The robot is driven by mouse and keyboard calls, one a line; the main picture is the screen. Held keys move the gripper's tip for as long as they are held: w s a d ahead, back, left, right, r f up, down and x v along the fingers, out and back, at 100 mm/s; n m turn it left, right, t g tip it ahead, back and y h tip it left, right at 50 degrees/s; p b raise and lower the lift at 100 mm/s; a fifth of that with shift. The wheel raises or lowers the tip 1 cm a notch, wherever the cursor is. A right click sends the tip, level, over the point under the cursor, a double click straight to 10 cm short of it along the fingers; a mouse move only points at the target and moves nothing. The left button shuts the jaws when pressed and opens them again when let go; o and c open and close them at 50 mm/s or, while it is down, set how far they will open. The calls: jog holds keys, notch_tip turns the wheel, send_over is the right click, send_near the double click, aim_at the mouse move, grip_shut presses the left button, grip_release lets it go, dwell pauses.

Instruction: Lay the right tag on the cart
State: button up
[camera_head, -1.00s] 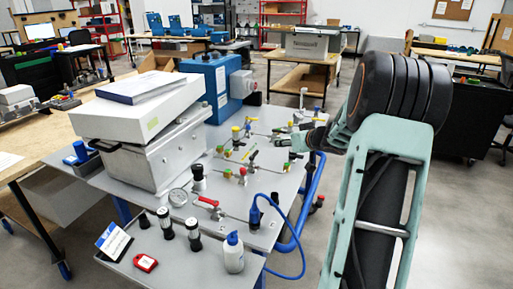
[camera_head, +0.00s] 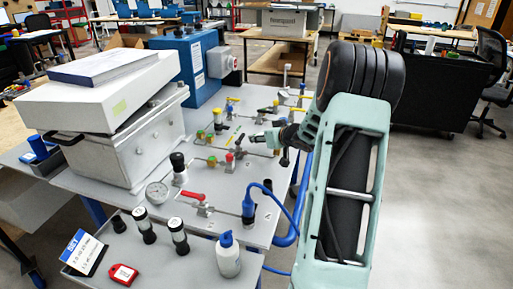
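The cart (camera_head: 190,250) has a grey top covered with valves and fittings. A red tag (camera_head: 123,273) with a white label lies at its near left edge. A white card with a blue header (camera_head: 83,251) leans beside it. I cannot make out any other tag among the valves. My gripper (camera_head: 257,138) is low over the far right part of the cart top, close to the small valves and far from the red tag. It is small in view and partly hidden by my arm. Whether its fingers are open or hold something cannot be told.
A grey metal case (camera_head: 125,145) with a white box on it fills the cart's left side. A white bottle with a blue cap (camera_head: 228,258), black cylinders (camera_head: 178,237) and a gauge (camera_head: 157,193) stand near the front. A blue hose (camera_head: 290,215) curves off the right side. Floor at right is clear.

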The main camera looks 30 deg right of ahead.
aim_at(257, 146)
notch_tip(257, 146, down, 3)
jog(key=shift+w+r+b, duration=0.1)
jog(key=shift+w+b, duration=0.05)
jog(key=shift+b, duration=0.15)
jog(key=x, duration=0.2)
jog(key=b+x, duration=0.1)
jog(key=x, duration=0.1)
jog(key=shift+w+r, duration=0.2)
jog(key=shift+r, duration=0.2)
jog(key=shift+f, duration=0.1)
